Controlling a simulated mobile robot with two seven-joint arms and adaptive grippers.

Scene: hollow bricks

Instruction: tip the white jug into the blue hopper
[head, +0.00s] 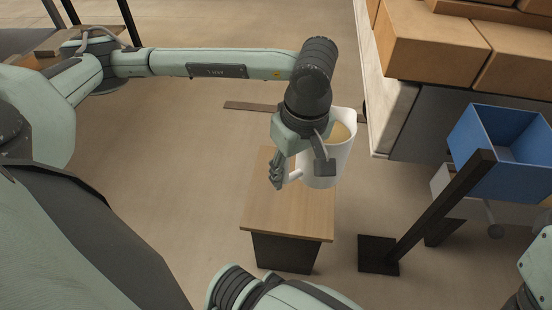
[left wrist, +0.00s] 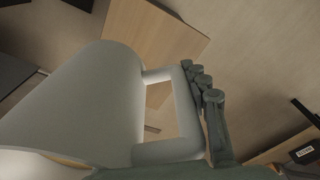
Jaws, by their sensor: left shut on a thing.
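The white jug (head: 325,165) is in the middle of the head view, upright or nearly so, with tan contents showing at its open top. My left gripper (head: 299,176) is shut on the jug's handle. In the left wrist view the jug (left wrist: 75,110) fills the left side, and the gripper fingers (left wrist: 205,100) are at its handle. The blue hopper (head: 485,155) stands at the right of the head view, apart from the jug. Its open top faces up, and the inside that shows looks empty. My right gripper is not in view.
A small wooden-topped table (head: 285,215) stands below the jug; I cannot tell the gap. A dark post with a foot (head: 379,255) rises in front of the hopper. Large brown blocks (head: 430,40) lie on a pallet or bench at the upper right.

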